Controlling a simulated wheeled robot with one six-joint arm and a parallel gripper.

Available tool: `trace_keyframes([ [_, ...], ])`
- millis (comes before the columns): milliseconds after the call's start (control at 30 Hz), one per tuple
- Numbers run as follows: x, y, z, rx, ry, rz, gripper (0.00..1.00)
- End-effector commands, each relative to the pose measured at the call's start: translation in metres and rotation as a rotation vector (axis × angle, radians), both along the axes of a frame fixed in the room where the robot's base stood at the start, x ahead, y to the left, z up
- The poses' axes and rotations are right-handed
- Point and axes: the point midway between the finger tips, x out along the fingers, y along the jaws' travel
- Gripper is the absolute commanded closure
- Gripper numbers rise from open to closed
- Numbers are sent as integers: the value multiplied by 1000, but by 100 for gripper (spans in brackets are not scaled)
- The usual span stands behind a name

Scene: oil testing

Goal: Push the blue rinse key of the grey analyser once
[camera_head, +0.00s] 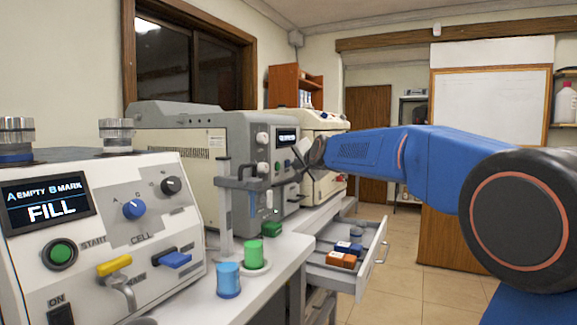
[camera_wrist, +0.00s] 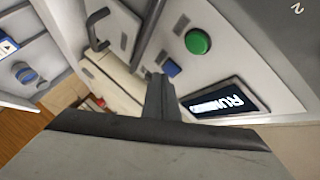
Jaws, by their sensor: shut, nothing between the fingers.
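The grey analyser (camera_head: 222,128) stands on the bench behind the white machine, with a small lit screen (camera_head: 288,136) on its front. My gripper (camera_head: 298,156) is in front of that panel, shut and empty. In the wrist view, the shut fingers (camera_wrist: 158,80) point at the panel, with their tips close beside the blue key (camera_wrist: 173,68). I cannot tell whether they touch it. The green button (camera_wrist: 198,41) lies just above the key, and the lit screen (camera_wrist: 230,101), reading something like "RUN", lies to its lower right.
A white machine (camera_head: 120,215) with a FILL screen stands at the near left. A stand (camera_head: 224,205), blue cup (camera_head: 228,280) and green cup (camera_head: 253,254) are on the bench. An open drawer (camera_head: 345,280) juts out below. A cream machine (camera_head: 325,125) stands behind the grey one.

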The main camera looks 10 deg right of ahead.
Motion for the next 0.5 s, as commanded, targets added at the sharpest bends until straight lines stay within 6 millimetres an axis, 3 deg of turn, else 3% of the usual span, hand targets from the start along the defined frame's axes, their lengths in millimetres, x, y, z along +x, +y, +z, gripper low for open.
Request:
trace_keyframes([
  [500,-5,-6,0,-1,0,0,100],
])
